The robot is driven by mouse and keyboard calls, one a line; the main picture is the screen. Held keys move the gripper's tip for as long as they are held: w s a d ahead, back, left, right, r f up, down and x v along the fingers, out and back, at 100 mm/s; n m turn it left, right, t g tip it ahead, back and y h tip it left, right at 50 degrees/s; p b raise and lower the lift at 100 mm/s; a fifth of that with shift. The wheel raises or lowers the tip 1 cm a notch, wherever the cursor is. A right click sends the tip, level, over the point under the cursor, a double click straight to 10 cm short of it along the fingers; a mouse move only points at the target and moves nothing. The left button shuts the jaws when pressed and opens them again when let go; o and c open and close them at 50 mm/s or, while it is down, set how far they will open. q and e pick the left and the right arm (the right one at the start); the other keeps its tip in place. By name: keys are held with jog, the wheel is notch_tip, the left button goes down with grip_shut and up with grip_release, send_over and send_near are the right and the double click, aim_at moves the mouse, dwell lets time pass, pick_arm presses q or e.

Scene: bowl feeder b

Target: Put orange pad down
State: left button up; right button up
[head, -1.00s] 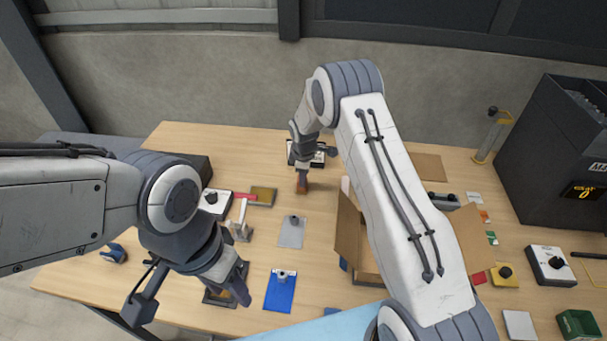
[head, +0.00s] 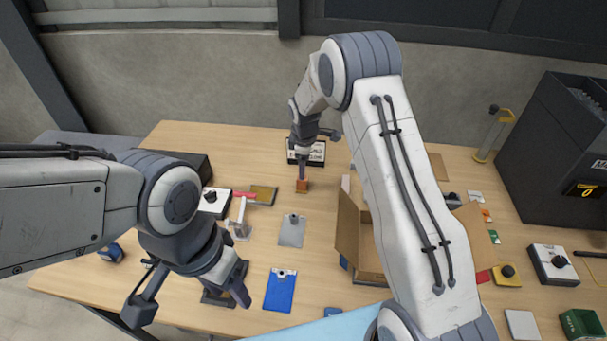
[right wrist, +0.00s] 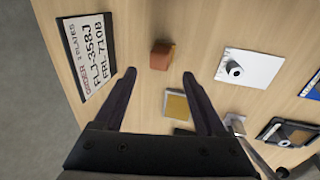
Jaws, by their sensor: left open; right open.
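The orange pad, a small orange-brown block (head: 302,186), rests on the wooden table toward the back middle. It also shows in the right wrist view (right wrist: 160,56), just beyond the fingertips. My right gripper (right wrist: 159,75) is open and empty, with its two fingers apart and the block clear of both. In the head view, my right gripper (head: 309,155) is above and behind the block, partly hidden by its own wrist. My left gripper (head: 190,302) is open and empty at the front left, above or beside a dark fixture (head: 217,298).
A sign with plate lettering (right wrist: 88,58) lies behind the block. A white plate with a black knob (right wrist: 250,71) and a yellowish pad in a frame (right wrist: 178,104) are near. An open cardboard box (head: 348,235) stands right of centre, partly behind my right arm. A blue clipboard-like plate (head: 280,291) lies in front.

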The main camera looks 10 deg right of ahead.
jog(key=v, duration=0.6)
jog(key=s+a+r+m, duration=0.1)
jog(key=s+a+r, duration=0.25)
jog(key=s, duration=0.25)
jog(key=s+a+r+m+g+y, duration=0.1)
jog(key=s+a+r, duration=0.1)
jog(key=s+a, duration=0.4)
jog(key=s+a+r+m, duration=0.1)
jog(key=s+a+r, duration=0.2)
jog(key=s, duration=0.4)
jog(key=s+m+g, duration=0.1)
jog(key=s+m, duration=0.2)
jog(key=s, duration=1.7)
jog(key=shift+d+r+g+b, duration=0.25)
jog(key=shift+r+g+b, duration=0.05)
jog(key=shift+r+b, duration=0.1)
